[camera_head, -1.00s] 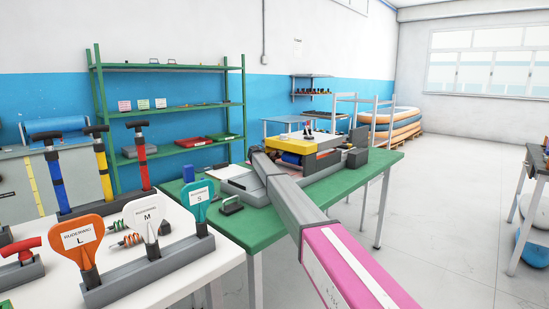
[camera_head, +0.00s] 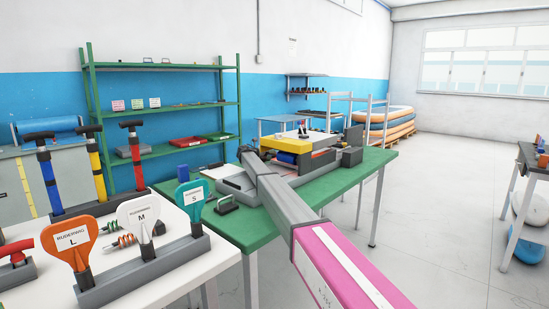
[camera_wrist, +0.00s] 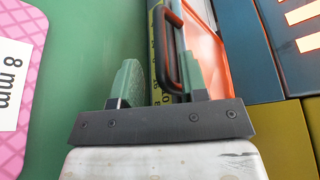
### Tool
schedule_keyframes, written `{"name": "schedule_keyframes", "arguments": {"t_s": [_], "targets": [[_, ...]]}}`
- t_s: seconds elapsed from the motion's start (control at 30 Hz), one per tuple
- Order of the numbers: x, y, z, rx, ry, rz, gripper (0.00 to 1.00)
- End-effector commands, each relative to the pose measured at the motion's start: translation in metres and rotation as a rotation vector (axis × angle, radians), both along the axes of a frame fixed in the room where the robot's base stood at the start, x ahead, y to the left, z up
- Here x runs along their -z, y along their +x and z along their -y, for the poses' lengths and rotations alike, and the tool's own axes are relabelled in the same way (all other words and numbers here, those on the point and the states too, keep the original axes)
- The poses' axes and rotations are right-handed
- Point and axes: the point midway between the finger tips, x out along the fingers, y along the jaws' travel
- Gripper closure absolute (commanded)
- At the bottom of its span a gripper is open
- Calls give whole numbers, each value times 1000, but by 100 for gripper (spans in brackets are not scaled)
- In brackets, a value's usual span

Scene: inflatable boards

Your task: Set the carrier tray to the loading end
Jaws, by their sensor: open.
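In the wrist view my gripper (camera_wrist: 160,85) is open, with one green finger pad on each side. A dark looped handle (camera_wrist: 168,50) with a reddish inner edge stands between the pads, nearer the right one. An orange surface (camera_wrist: 203,45) lies beside the handle; I cannot tell for sure whether both belong to the carrier tray. In the head view my arm reaches over the green table (camera_head: 262,242), and its end hides my fingers and what is under them. A grey flat piece (camera_head: 236,184) shows left of the arm.
A yellow-topped unit (camera_head: 298,143) stands beyond my arm on the table. A small handled block (camera_head: 226,204) sits near its left edge. The wrist view shows a pink "8 mm" pad (camera_wrist: 20,110) and teal and mustard blocks (camera_wrist: 285,145). A white table (camera_head: 160,270) with paddles is left.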

Motion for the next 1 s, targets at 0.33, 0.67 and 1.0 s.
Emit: {"name": "schedule_keyframes", "arguments": {"t_s": [0.33,0.67,1.0], "targets": [[-13,-35,-51,0,2,0,60],[-15,-41,-61,1,3,-1,60],[-56,-39,-66,-124,36,100,61]]}}
